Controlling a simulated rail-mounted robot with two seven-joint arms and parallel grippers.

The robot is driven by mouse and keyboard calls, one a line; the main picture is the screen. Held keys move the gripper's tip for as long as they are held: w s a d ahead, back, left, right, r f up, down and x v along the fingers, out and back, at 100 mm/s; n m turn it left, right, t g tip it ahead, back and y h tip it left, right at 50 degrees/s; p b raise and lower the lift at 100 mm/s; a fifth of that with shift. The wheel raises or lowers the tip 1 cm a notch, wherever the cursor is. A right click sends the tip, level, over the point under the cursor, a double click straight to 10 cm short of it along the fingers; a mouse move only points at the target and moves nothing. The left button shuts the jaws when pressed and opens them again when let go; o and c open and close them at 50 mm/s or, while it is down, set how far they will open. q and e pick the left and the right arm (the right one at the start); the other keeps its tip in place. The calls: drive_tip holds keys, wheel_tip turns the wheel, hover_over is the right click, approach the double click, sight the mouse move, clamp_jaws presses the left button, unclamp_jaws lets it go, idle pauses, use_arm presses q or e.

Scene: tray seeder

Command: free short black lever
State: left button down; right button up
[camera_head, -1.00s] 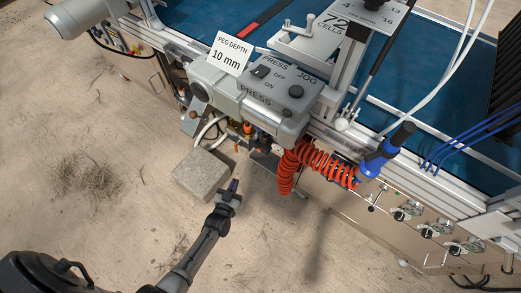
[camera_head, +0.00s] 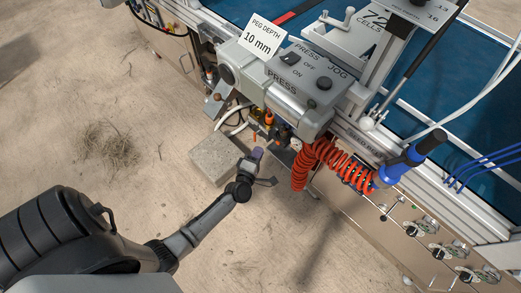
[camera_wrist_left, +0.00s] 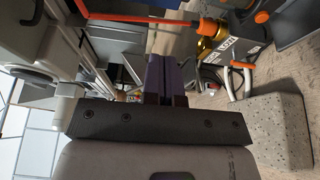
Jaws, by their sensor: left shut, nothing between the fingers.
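My left gripper (camera_head: 257,153) is shut and empty, its purple fingers pointing toward the fittings below the press box. In the left wrist view its shut fingers (camera_wrist_left: 160,75) stand in the middle, with nothing between them. The fittings (camera_head: 262,120) under the press have orange and brass parts. In the left wrist view an orange rod (camera_wrist_left: 145,20) runs just beyond the fingertips to a brass fitting (camera_wrist_left: 208,48) beside a labelled block. I cannot make out a short black lever for certain. My right gripper is not in view.
A concrete block (camera_head: 213,159) lies on the floor left of the gripper. A coiled red hose (camera_head: 330,157) with a blue handle hangs to the right. The grey press box (camera_head: 275,80) overhangs the fittings.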

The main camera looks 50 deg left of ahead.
sight(281, 130)
use_arm(q)
drive_tip(key=w+a+b, duration=0.1)
drive_tip(key=w+b, duration=0.3)
drive_tip(key=w, duration=0.6)
drive_tip(key=shift+w+a, duration=0.15)
drive_tip(key=shift+w, duration=0.25)
drive_tip(key=shift+w+d, duration=0.4)
drive_tip(key=shift+d, duration=0.3)
drive_tip(key=shift+s, duration=0.1)
